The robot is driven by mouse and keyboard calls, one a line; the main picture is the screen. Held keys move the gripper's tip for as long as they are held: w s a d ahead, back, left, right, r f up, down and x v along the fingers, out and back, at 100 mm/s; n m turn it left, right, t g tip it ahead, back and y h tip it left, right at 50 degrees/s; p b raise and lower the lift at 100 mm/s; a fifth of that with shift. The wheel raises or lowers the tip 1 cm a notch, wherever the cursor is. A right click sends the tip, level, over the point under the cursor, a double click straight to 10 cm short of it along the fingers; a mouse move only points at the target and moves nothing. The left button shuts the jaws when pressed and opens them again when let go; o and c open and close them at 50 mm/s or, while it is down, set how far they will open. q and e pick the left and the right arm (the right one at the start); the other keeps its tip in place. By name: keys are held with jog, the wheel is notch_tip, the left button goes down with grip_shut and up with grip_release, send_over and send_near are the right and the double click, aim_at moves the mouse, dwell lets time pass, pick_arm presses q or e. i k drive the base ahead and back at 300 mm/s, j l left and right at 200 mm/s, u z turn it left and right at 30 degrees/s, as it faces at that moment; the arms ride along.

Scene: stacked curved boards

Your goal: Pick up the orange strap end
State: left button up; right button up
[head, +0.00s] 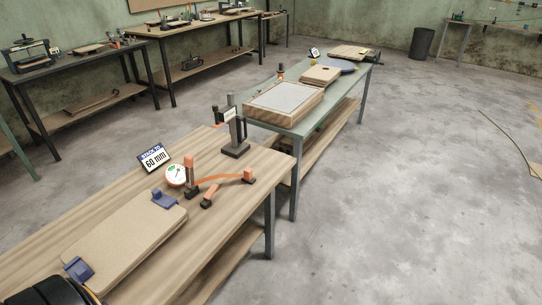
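An orange strap (222,178) lies on the near wooden table, to the right of the white round dial. One orange end with a dark tip (248,176) lies at its right. Another orange end with a dark tip (209,196) points toward the front edge. An orange upright piece on a dark base (190,174) stands at the strap's left; I cannot tell whether it is joined to the strap. Neither gripper shows clearly. A dark rounded part at the bottom left corner may be part of my arm.
A tan board with blue blocks (120,243) lies at the table's front left. A 60 mm sign (154,158), a dial (176,175) and a dark stand (236,148) line the back. A green table (290,122) with boards adjoins. The floor at right is mostly clear.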

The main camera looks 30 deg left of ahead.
aim_at(248, 173)
jog(key=i+l, duration=0.1)
jog(key=i, duration=1.8)
jog(key=i+u, duration=0.3)
jog(key=u, duration=0.15)
jog(key=i+u, duration=0.45)
jog(key=i+l+u, duration=0.15)
jog(key=u, duration=0.25)
jog(key=i, duration=0.05)
